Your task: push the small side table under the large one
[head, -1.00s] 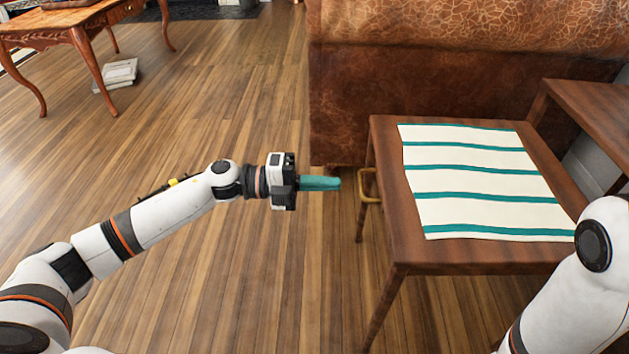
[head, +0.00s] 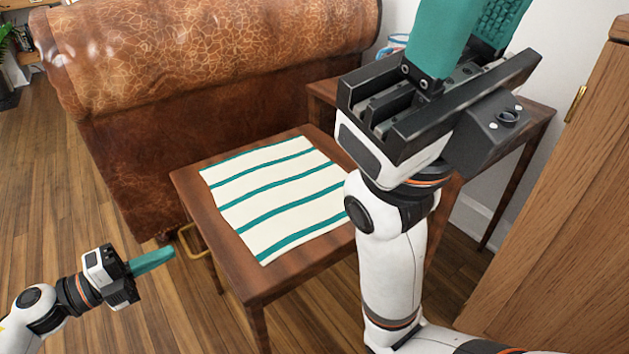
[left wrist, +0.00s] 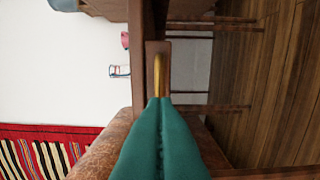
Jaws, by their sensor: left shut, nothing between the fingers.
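The small side table (head: 185,182) has a dark wooden top with a cream and teal striped cloth. A brass handle (head: 192,240) sits on its left side and also shows in the left wrist view (left wrist: 157,75). The larger dark table (head: 535,113) stands behind it to the right, partly hidden by my right arm. My left gripper (head: 170,252) is shut and empty, its teal fingertips close to the handle; I cannot tell whether they touch. My right gripper (head: 475,25) is raised high, open, its fingertips cut off by the top edge.
A brown leather sofa (head: 220,90) stands close behind the small table. A wooden cabinet (head: 560,220) is at the right, and a white wall (head: 560,40) is behind. Wooden floor (head: 70,190) is clear at the left.

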